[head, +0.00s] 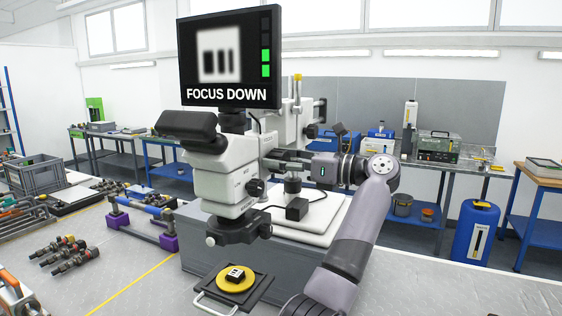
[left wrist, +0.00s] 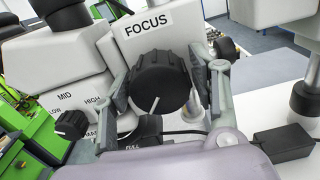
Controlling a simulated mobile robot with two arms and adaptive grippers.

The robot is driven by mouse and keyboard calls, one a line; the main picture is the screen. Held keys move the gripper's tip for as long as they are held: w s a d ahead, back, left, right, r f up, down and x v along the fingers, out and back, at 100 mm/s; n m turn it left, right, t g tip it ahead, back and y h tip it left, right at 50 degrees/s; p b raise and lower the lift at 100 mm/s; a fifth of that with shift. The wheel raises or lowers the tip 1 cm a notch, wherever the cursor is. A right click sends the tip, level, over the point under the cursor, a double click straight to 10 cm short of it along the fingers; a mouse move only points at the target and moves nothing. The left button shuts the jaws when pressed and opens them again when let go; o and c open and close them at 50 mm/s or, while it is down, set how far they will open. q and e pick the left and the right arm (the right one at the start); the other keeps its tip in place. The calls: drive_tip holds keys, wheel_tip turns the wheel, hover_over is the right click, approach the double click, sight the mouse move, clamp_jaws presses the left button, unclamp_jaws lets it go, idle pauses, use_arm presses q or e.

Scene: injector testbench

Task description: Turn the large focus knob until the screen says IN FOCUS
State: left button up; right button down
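The screen (head: 230,57) on top of the microscope (head: 225,175) reads FOCUS DOWN under a blurred block picture. The lower two bars at its right are lit green, the upper two dark. In the left wrist view the large black focus knob (left wrist: 160,82) sits below the FOCUS label (left wrist: 147,24). Its white mark points down, slightly left. My left gripper (head: 270,158) reaches the microscope's right side. Its fingers lie on both sides of the knob and appear closed on it. The left gripper also shows in the wrist view (left wrist: 162,88). My right gripper is not in view.
A smaller black knob (left wrist: 71,125) with LOW, MID and HIGH labels is at the lower left in the wrist view. A yellow disc (head: 235,279) with a small chip lies under the lens. A black adapter box (head: 297,209) is on the white base.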

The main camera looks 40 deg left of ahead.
use_arm(q)
drive_tip(key=c, duration=0.8)
drive_tip(key=n+b, duration=0.1)
drive_tip(key=b, duration=0.1)
drive_tip(key=n+b, duration=0.1)
drive_tip(key=b, duration=0.2)
drive_tip(key=shift+f+n, duration=0.3)
drive_tip(key=shift+n, duration=0.1)
drive_tip(key=shift+c, duration=0.2)
drive_tip(key=shift+r+n+b, duration=0.3)
drive_tip(key=shift+n+b, duration=0.1)
drive_tip(key=shift+n, duration=0.2)
drive_tip(key=o, duration=1.2)
drive_tip(key=shift+c, duration=0.2)
